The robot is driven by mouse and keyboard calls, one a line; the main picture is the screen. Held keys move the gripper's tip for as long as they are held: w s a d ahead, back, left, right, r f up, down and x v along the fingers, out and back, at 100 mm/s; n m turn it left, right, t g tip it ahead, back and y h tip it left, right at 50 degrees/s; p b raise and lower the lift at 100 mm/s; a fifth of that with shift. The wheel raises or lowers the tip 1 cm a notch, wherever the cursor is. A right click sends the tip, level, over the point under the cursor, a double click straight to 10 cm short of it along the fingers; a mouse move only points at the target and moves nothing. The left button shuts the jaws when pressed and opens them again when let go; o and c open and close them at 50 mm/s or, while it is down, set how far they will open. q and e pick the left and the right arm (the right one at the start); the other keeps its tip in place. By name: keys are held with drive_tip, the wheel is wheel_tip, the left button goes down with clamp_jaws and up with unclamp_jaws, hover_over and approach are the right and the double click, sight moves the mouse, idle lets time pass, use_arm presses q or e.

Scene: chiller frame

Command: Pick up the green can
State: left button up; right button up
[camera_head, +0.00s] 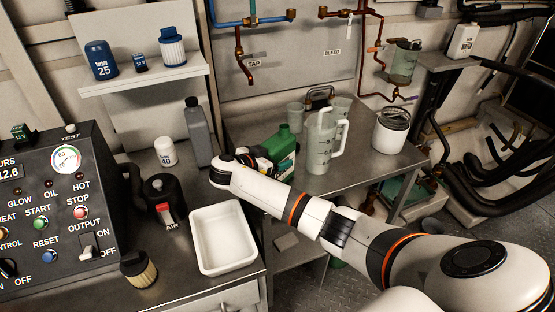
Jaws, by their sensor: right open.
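The green can (283,149) stands upright on the metal bench in the middle of the view, with a pale label on its side. My right arm reaches in from the lower right and crosses in front of the can's lower part. My right gripper (256,160) is dark, small and partly hidden by my own wrist. It is open, just left of the can and close to it. I cannot tell whether its fingers touch the can or reach around it. My left gripper is not in view.
A grey bottle (200,132) stands left of my wrist. A white tray (222,238) lies in front. Copper pipes (240,45) hang on the back wall.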

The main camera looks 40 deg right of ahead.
drive_tip(key=c, duration=1.6)
drive_tip(key=shift+w+r, duration=0.1)
clamp_jaws()
drive_tip(key=shift+r, duration=0.1)
